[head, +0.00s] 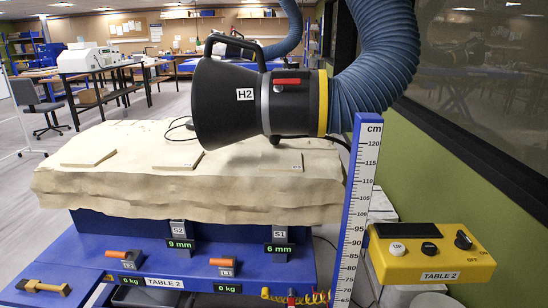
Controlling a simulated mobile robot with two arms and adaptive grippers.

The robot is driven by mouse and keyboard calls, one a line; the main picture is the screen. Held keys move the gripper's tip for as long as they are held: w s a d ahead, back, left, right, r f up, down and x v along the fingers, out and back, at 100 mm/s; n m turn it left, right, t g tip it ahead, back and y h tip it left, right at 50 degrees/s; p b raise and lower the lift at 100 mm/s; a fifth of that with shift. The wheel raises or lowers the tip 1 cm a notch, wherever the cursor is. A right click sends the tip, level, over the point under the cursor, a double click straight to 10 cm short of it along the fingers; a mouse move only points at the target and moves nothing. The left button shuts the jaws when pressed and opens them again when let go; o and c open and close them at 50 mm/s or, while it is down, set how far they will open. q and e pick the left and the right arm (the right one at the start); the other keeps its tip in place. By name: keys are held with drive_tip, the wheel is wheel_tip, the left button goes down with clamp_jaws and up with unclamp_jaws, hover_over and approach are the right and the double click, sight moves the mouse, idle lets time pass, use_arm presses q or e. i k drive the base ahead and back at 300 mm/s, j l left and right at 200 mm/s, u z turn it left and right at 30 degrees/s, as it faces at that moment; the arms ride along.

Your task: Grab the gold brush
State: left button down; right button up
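No thing in the head view can be clearly told as a gold brush. A gold-tan bar with dark ends (43,287) lies on a blue surface at the lower left; I cannot tell whether it is a brush or a handle. Neither of my grippers is in view.
A pale rock slab (110,190) rests on the blue table (210,250). A black hood marked H2 (225,105) on a blue hose (375,75) hangs over it. A ruler (356,210) stands upright at right, beside a yellow control box (430,262). Floor shows at left.

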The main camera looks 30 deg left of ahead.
sight(33, 286)
drive_tip(key=u, duration=2.5)
drive_tip(key=i+l, duration=0.1)
drive_tip(key=i, duration=0.5)
